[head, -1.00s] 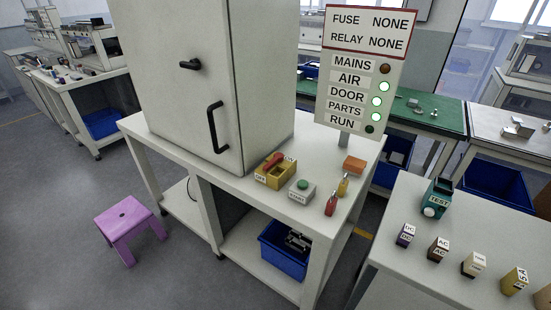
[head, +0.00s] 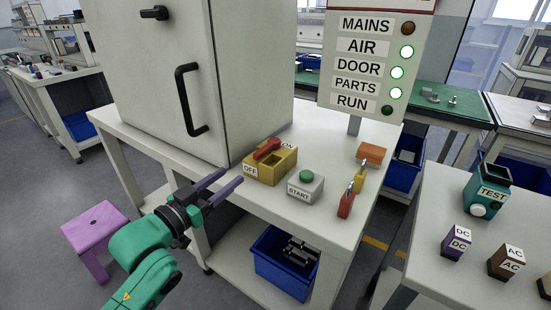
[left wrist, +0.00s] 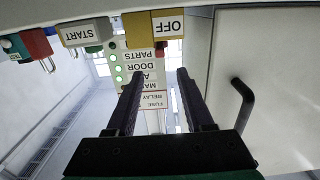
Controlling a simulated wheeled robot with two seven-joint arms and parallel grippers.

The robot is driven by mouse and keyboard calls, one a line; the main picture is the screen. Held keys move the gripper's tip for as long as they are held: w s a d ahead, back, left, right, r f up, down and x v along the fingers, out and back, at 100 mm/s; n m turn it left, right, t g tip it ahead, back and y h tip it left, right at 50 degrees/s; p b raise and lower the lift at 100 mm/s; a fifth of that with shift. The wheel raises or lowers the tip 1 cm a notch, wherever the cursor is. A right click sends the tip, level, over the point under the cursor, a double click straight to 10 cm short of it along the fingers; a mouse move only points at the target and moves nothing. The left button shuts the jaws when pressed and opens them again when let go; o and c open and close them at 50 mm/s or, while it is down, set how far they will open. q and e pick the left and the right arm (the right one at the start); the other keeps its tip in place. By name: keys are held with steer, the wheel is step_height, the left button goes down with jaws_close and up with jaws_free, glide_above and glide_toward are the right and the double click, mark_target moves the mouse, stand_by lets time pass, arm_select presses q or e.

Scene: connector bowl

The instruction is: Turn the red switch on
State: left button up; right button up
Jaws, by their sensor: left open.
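The red switch (head: 267,149) is a red lever on a yellow box (head: 270,171) on the white bench. The box has an OFF label at its front left and an ON label at its back right. The exact tilt of the lever is hard to tell. My left gripper (head: 231,178) is open and empty, just left of the box and in front of the cabinet, apart from the lever. In the left wrist view the yellow box (left wrist: 139,30) appears upside down beyond the fingers (left wrist: 158,75). My right gripper is out of view.
A START button box (head: 305,187) and red and yellow padlocks (head: 346,204) sit right of the switch. The cabinet (head: 160,90) with a black handle stands behind left. On the sign (head: 375,65), AIR, DOOR and PARTS are lit; MAINS and RUN are dark. A purple stool (head: 95,228) stands left.

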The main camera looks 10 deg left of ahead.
mark_target(255, 156)
arm_select(q)
steer(key=x, duration=1.4)
steer(key=shift+r+p, duration=0.2)
steer(key=shift+p, duration=0.2)
jaws_close()
stand_by(0.5)
